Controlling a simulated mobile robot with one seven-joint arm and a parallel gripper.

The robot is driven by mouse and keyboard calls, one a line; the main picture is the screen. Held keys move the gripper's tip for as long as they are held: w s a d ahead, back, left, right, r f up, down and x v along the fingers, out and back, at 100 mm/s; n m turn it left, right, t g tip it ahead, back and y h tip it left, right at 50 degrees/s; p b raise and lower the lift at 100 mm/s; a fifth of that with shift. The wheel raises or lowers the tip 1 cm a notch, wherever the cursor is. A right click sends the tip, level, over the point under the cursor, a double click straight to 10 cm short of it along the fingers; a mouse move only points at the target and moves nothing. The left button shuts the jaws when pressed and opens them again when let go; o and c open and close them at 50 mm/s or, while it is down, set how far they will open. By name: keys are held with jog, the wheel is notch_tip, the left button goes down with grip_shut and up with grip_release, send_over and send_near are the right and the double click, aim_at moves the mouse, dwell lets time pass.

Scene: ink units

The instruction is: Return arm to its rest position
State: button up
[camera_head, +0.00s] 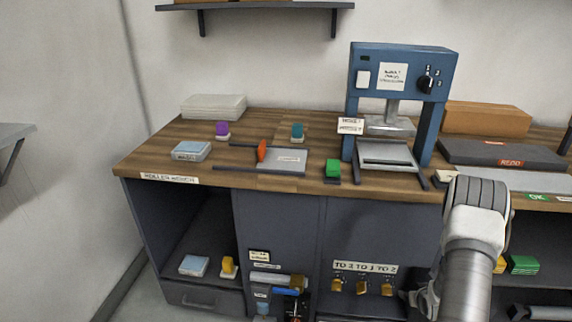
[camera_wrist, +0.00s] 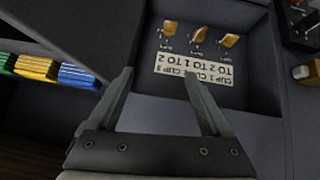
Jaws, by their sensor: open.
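My gripper (camera_wrist: 154,98) is open and empty in the wrist view, its two dark fingers spread apart. Beyond the fingertips is a white label panel (camera_wrist: 194,68) below several small yellow-orange cups or knobs. In the head view my white and grey arm comes up from the lower right, bends, and hangs in front of the bench's right part. My gripper (camera_head: 418,303) shows there only in part, low beside the arm, near the cabinet front. Nothing is held.
A wooden-topped bench (camera_head: 225,190) bears a blue press (camera_head: 438,110), a grey plate (camera_head: 283,160) and small coloured blocks. Below are an open cubby with a yellow item (camera_head: 228,266) and the labelled cups (camera_head: 362,287). A right shelf holds green blocks (camera_head: 522,265). Floor at left is clear.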

jog(key=w+a+r, duration=0.1)
jog(key=a+r, duration=0.3)
jog(key=r, duration=0.6)
jog(key=a+r, duration=0.3)
jog(key=r, duration=0.6)
jog(key=w+a+r, duration=0.1)
jog(key=a+r, duration=0.3)
jog(key=r, duration=0.6)
jog(key=s+a+r+g+y, duration=0.1)
jog(key=s+a+r, duration=0.9)
jog(key=a+r, duration=0.1)
jog(key=s+a+r+n+g+y, duration=0.15)
jog(key=s+a, duration=0.25)
jog(key=s, duration=0.4)
jog(key=s+a+r+n+t, duration=0.1)
jog(key=s+a+r, duration=0.2)
jog(key=s+a, duration=0.3)
notch_tip(320, 180, up, 18)
jog(key=s+d+p, duration=0.1)
jog(key=p, duration=1.7)
jog(key=shift+s+g, duration=0.2)
jog(key=shift+g, duration=0.15)
jog(key=shift+f, duration=0.1)
jog(key=shift+c, duration=0.3)
